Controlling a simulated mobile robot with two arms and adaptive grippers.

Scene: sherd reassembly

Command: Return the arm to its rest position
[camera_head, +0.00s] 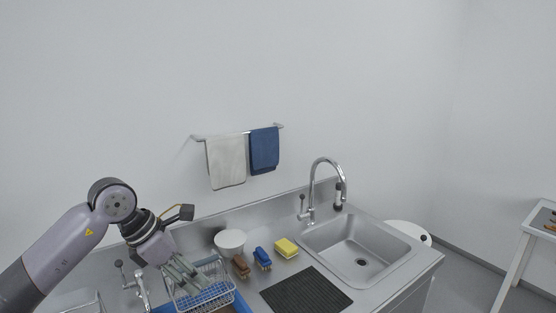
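My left arm comes in from the left. Its gripper (188,280) points down and to the right, over the wire rack (217,291) by the back of the counter. The grey-green fingers lie close together, and I cannot tell whether they are open or shut, or whether anything is between them. My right gripper is not in view. No sherd can be made out.
Right of the rack are a white bowl (230,242), a brown brush (241,267), a blue brush (262,258) and a yellow sponge (286,248). A dark mat (306,292) lies in front of the sink (358,250). A faucet (313,190) rises behind it. Towels (226,162) hang above.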

